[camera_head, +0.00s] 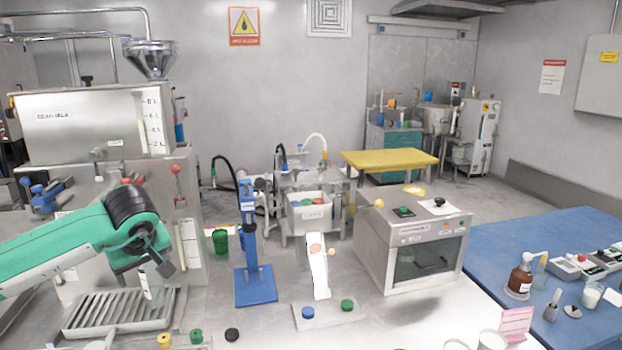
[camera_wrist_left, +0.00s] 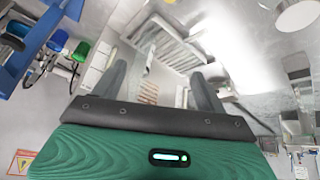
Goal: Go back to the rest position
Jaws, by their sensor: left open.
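My left arm comes in from the left in the head view. Its left gripper (camera_head: 158,276) points down in front of the large steel machine (camera_head: 85,130), above the slatted drip tray (camera_head: 120,312). In the left wrist view the two dark fingers of the left gripper (camera_wrist_left: 160,88) stand apart, and I see nothing held between them. A slatted metal tray (camera_wrist_left: 165,42) shows beyond the fingers there. My right gripper is in neither view.
A blue press stand (camera_head: 255,285), a white upright device (camera_head: 318,265) and a steel box with a glass front (camera_head: 425,258) stand to the right. Small caps, including a black one (camera_head: 232,335), lie near the front edge. A blue table (camera_head: 570,235) stands at far right.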

